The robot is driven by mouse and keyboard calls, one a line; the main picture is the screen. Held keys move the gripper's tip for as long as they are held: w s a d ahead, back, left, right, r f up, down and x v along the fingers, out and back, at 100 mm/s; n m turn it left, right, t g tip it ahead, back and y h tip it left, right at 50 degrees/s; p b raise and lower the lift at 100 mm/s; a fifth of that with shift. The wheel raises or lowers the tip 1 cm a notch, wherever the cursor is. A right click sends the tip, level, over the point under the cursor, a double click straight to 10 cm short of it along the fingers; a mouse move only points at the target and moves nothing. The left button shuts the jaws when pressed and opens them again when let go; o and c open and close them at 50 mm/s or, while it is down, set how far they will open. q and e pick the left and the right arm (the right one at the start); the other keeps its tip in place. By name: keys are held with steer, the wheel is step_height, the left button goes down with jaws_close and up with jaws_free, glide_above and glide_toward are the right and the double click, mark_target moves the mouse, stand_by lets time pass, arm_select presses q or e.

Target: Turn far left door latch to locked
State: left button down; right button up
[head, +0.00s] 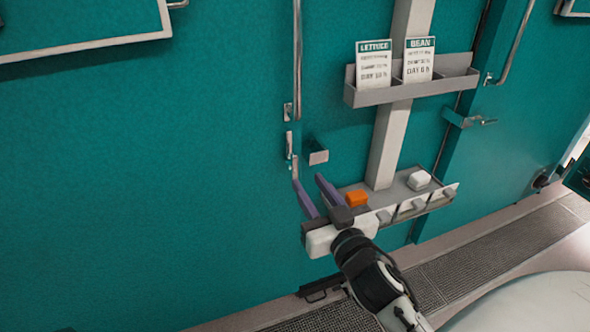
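A large teal door (150,170) fills the left of the head view. A long vertical handle (298,55) runs down near its right edge. Below the handle is a small narrow metal latch piece (289,145) on the door. A grey bracket (318,157) sticks out just right of it. My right gripper (309,181) points up the door with its two purple fingers apart and nothing between them. Its fingertips are just below the latch piece and bracket; I cannot tell whether they touch. My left gripper is not in view.
A grey lower shelf (385,202) beside my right gripper holds an orange block (357,198) and a white block (419,180). A grey holder (410,91) on a post (392,140) carries LETTUCE (373,66) and BEAN (418,61) cards. Another teal door (510,130) stands right.

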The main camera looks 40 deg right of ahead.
mark_target(295, 163)
steer(key=x, duration=1)
steer(key=shift+d, duration=0.1)
steer(key=shift+s, duration=0.1)
jaws_close()
